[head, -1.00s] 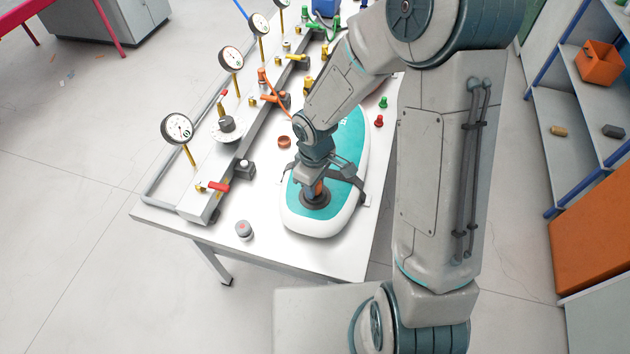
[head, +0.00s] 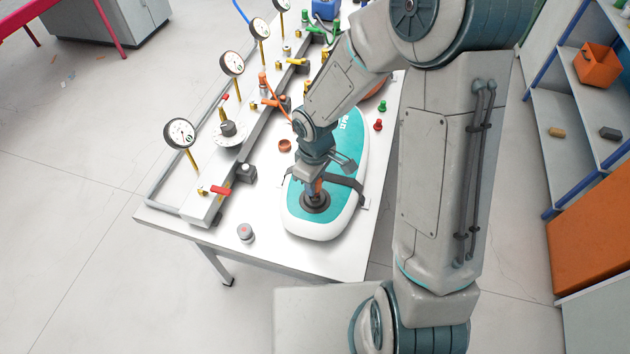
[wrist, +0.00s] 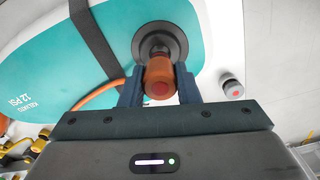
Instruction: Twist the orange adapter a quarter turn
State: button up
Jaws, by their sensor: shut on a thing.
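The orange adapter (wrist: 159,72) sits upright at the round dark valve (wrist: 160,44) of the teal and white inflatable board (head: 310,226). My gripper (wrist: 159,86) is shut on the adapter, with a dark finger on each side of it. In the head view my gripper (head: 315,186) stands over the near end of the board and hides most of the adapter. An orange hose (wrist: 98,95) runs off to the left in the wrist view. How the adapter seats in the valve cannot be seen clearly.
A dark strap (head: 345,183) crosses the board. A rail with gauges (head: 180,133) and a red-handled valve (head: 219,190) runs along the table's left side. A grey cap with a red top (head: 245,231) stands near the front edge. Shelves (head: 580,130) stand at right.

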jog(key=shift+r, duration=0.3)
jog(key=shift+r, duration=2)
